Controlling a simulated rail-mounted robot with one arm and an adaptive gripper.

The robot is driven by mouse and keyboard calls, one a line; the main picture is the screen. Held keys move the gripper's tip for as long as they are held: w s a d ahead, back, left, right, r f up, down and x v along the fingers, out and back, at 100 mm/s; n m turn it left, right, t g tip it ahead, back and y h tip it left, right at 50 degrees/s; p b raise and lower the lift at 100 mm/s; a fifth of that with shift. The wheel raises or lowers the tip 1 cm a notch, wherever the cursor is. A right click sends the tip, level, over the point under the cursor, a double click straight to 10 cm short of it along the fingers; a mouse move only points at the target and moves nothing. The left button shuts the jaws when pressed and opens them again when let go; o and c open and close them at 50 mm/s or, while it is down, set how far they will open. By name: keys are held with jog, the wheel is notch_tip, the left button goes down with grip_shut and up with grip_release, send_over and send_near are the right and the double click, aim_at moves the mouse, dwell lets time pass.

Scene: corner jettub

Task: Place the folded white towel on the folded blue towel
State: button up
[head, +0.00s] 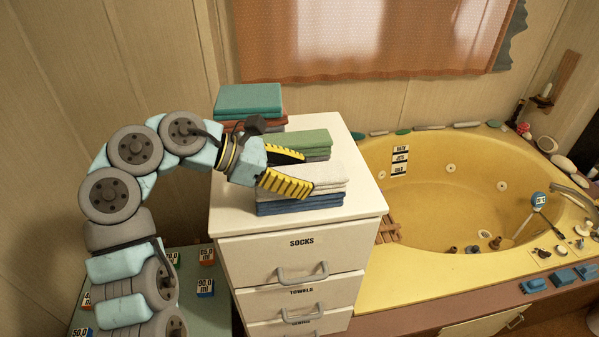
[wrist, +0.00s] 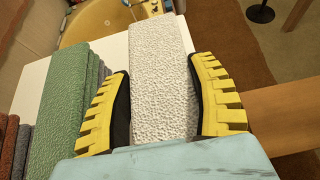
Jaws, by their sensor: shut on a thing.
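The folded white towel (head: 328,177) is between the two yellow-padded fingers of my gripper (head: 305,172), above the folded blue towel (head: 312,204) on the cabinet's front right part. In the head view the white towel is lined up over the blue one, with no clear gap between them. I cannot tell whether its weight rests there. In the wrist view my gripper (wrist: 160,82) has a finger along each long side of the white towel (wrist: 162,60), which looks flat. The blue towel is hidden in the wrist view.
Folded green towels (head: 300,140) lie just behind, also seen at left in the wrist view (wrist: 66,100). A teal towel (head: 248,99) tops a rust-coloured stack farther back. The white cabinet (head: 232,217) has labelled drawers. A yellow tub (head: 430,262) is at right.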

jog(key=shift+f, duration=0.2)
jog(key=o, duration=1.2)
jog(key=shift+r, duration=0.2)
jog(key=shift+b+v, duration=0.8)
jog(key=shift+v, duration=5.2)
